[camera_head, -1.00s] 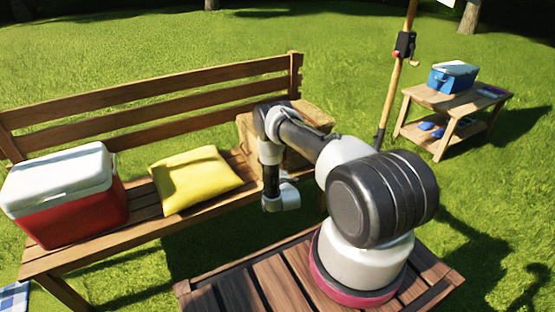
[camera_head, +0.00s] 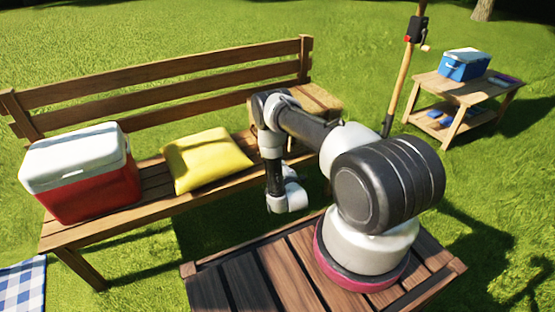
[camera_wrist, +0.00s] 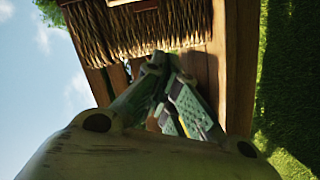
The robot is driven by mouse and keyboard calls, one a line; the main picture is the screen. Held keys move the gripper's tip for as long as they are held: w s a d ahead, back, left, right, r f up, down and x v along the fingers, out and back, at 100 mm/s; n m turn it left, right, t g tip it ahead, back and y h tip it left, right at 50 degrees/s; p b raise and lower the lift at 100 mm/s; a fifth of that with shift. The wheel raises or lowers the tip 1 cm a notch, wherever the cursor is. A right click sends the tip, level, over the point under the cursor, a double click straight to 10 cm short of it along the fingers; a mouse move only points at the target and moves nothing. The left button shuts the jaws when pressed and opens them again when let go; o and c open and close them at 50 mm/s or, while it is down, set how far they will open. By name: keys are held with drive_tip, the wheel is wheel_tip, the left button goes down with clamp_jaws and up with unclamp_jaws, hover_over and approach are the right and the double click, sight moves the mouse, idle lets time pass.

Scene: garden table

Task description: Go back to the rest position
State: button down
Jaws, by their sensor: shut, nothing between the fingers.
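My gripper (camera_wrist: 160,70) shows in the wrist view with its grey-green fingers drawn together and nothing between them. A brown wicker basket (camera_wrist: 140,30) and wooden slats (camera_wrist: 228,70) lie beyond the fingertips; I cannot tell the distance. In the head view my arm is folded, its forearm hanging down in front of the bench. The fingers are hidden there behind the wrist.
The wooden bench (camera_head: 180,90) carries a red and white cooler (camera_head: 85,185), a yellow cushion (camera_head: 205,160) and the basket (camera_head: 322,98). A small side table (camera_head: 455,90) with a blue cooler (camera_head: 464,65) stands beyond a pole (camera_head: 402,80). A checkered cloth (camera_head: 25,285) lies lower left.

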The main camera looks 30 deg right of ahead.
drive_tip(key=shift+s+a, duration=0.1)
drive_tip(key=shift+s, duration=0.55)
